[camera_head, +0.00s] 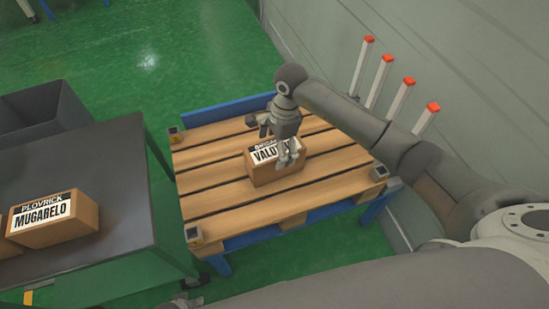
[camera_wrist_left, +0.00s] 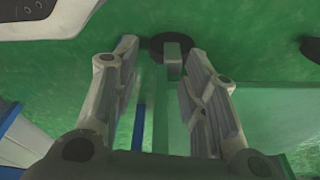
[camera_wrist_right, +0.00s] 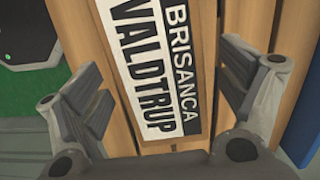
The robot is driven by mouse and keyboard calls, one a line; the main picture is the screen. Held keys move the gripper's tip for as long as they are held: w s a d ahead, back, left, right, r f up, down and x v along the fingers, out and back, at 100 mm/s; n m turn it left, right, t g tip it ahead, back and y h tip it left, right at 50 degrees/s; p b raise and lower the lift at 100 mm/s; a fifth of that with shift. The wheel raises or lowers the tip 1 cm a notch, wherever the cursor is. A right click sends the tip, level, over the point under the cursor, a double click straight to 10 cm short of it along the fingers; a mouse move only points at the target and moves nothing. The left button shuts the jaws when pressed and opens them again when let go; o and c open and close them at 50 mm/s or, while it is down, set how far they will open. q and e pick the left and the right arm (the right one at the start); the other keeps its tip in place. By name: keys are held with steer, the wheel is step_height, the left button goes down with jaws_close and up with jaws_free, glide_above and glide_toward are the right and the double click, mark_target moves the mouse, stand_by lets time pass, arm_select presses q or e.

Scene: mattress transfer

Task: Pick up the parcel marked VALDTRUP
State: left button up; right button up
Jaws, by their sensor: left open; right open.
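The parcel marked VALDTRUP (camera_head: 266,172) is a brown box with a black and white label. It sits on the wooden pallet (camera_head: 215,190). My right gripper (camera_head: 288,158) is above and at the parcel, hiding part of its label. In the right wrist view the label (camera_wrist_right: 160,60) reads BRISANCA VALDTRUP, and the open fingers of my right gripper (camera_wrist_right: 160,105) stand on either side of it, with nothing held. My left gripper (camera_wrist_left: 165,105) is open and empty in the left wrist view, over green floor. In the head view I cannot clearly make out the left gripper.
The pallet rests on a blue frame (camera_head: 225,112). Several red-topped white posts (camera_head: 376,82) stand along the wall behind my right arm.

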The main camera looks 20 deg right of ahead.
steer(key=shift+a+f, duration=0.2)
steer(key=shift+f, duration=1.2)
steer(key=shift+r, duration=0.1)
steer(key=c, duration=1.5)
